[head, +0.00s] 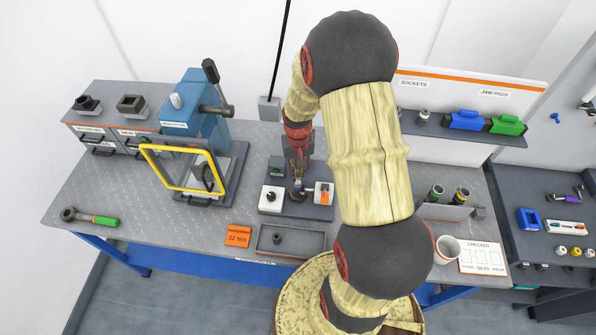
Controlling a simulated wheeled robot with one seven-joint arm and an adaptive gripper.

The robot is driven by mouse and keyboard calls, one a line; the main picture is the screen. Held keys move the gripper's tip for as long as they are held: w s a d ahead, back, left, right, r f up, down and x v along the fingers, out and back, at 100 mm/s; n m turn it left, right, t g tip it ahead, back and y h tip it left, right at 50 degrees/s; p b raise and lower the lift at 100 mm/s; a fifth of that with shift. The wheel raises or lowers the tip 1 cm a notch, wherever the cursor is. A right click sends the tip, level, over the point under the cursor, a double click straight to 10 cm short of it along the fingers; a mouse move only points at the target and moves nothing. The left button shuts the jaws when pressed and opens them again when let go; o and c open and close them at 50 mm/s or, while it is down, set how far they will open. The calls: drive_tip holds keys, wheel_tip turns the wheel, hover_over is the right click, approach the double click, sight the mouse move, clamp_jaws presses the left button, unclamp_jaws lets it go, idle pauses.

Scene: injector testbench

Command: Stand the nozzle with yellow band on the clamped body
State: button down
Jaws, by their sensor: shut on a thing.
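My gripper (298,178) points down over the dark clamp fixture (268,211) in the middle of the bench. It is shut on a small part that I take to be the nozzle; its band is too small and covered to make out. The clamped body (298,194) stands upright in the fixture directly below the fingers, between a white block with a black knob (271,198) and a white-and-orange block (323,193). Held part and body line up closely in this view; I cannot tell whether they touch.
A blue press with a yellow-framed guard (183,168) stands left. A grey tray (291,240) with a small dark part and an orange torque sign (238,235) lie in front. A rack with banded parts (445,211), a white cup (447,248) and a checked card (482,258) are right.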

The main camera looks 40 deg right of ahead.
drive_tip(key=shift+f, duration=0.15)
drive_tip(key=shift+f+b, duration=0.5)
drive_tip(key=shift+f, duration=0.1)
drive_tip(key=shift+f, duration=0.15)
drive_tip(key=shift+f+b, duration=0.4)
drive_tip(key=shift+f, duration=0.1)
idle(0.5)
drive_tip(key=c, duration=1.8)
unclamp_jaws()
drive_tip(key=o, duration=0.4)
